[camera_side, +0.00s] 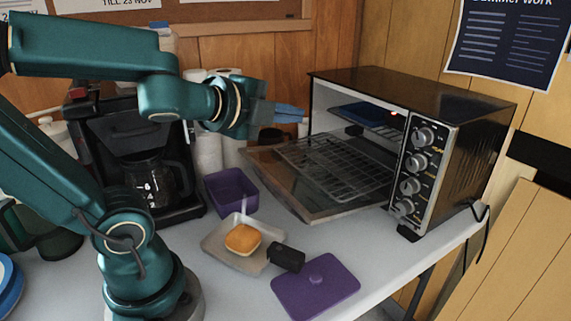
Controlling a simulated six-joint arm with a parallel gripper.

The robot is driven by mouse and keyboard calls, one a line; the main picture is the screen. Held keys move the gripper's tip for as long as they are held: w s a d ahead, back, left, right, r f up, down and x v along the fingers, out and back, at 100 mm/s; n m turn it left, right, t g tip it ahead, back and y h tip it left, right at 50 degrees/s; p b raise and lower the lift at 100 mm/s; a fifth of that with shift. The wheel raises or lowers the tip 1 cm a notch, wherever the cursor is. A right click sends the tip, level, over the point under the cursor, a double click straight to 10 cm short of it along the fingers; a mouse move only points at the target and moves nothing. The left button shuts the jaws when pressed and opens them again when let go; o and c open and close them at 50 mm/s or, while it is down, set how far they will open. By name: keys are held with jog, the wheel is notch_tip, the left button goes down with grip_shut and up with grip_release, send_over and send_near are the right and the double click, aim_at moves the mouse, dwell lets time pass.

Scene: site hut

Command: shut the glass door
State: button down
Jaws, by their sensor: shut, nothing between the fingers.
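The glass door (287,190) belongs to a black and silver toaster oven (455,150) at the right. The door is hinged low and hangs wide open, lowered toward the table. A wire rack (335,165) reaches out of the oven above the door and covers part of it from view. My gripper (298,112) has blue fingers, shut and empty. It points right, above the door's far left part and just left of the oven's opening. It looks apart from the door.
A blue item (365,113) lies inside the oven. A purple box (231,188), a tray (221,247) with an orange-topped item (243,239), a black block (287,258) and a purple lid (316,286) lie before the door. A coffee maker (130,130) stands left.

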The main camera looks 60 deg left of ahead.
jog(key=f+m+g+h, duration=0.1)
jog(key=f+m, duration=0.2)
jog(key=m, duration=0.3)
jog(key=a+f+m+g+h, duration=0.1)
jog(key=f+m+g+h, duration=0.1)
jog(key=m, duration=0.5)
jog(key=a+f+m+g+h, duration=0.1)
jog(key=f+m+h, duration=0.1)
jog(key=f+m, duration=0.2)
jog(key=shift+w+m, duration=0.2)
jog(key=shift+m, duration=1.4)
jog(key=s+a+f+m+g, duration=0.1)
jog(key=s+a+f+g, duration=0.3)
jog(key=a+f, duration=0.1)
jog(key=shift+y, duration=0.3)
jog(key=shift+x, duration=5.05)
jog(key=shift+s+a, duration=0.1)
jog(key=shift+s, duration=0.05)
